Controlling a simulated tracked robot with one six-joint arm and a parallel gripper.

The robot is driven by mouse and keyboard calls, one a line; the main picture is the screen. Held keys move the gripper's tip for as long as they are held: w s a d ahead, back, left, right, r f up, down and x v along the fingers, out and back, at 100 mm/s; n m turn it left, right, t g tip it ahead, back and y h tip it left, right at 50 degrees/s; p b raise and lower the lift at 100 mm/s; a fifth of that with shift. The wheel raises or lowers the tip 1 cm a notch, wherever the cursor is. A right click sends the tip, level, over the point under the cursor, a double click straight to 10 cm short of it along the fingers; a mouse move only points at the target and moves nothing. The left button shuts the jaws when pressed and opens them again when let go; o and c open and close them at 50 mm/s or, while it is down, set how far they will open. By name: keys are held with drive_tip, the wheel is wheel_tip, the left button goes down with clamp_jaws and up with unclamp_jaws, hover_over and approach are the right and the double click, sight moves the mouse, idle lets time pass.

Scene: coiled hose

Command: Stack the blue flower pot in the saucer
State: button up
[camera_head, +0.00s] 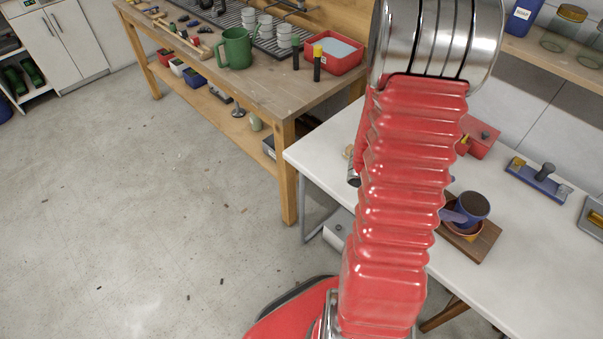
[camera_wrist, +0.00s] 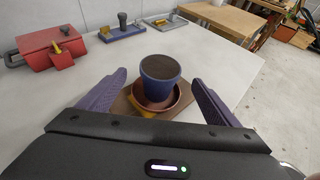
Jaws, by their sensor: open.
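The blue flower pot (camera_wrist: 160,88), filled with dark soil, stands upright in the wrist view, and it also shows in the head view (camera_head: 473,207). Its base is within the rim of the reddish-brown saucer (camera_wrist: 174,104); the contact under the pot is hidden. The saucer rests on a wooden board (camera_wrist: 186,112) on the white table. My gripper (camera_wrist: 154,79) is open, with one purple finger on each side of the pot and visible gaps between. In the head view my arm hides most of the gripper; one purple finger shows left of the pot.
A yellow item (camera_wrist: 143,104) lies at the saucer's left edge. A red box (camera_wrist: 50,49) and a blue tray with a grey-handled tool (camera_wrist: 122,27) stand farther off. The white table (camera_wrist: 235,68) is clear right of the pot. A wooden workbench (camera_head: 262,90) stands at left.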

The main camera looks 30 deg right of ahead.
drive_tip(key=w+a+r+m+t+y, duration=0.3)
drive_tip(key=w+a+r+t, duration=0.1)
drive_tip(key=a, duration=0.9)
drive_tip(key=w+a+r+m+t+y, duration=0.4)
drive_tip(key=w+a+r, duration=0.2)
drive_tip(key=a, duration=0.8)
drive_tip(key=w+a+r+m+t+y, duration=0.3)
drive_tip(key=a+r, duration=0.5)
drive_tip(key=a, duration=0.6)
drive_tip(key=shift+w+r+m+t+y, duration=0.4)
drive_tip(key=shift+w+t+y, duration=0.1)
drive_tip(key=shift+w+t, duration=0.5)
drive_tip(key=shift+s, duration=0.1)
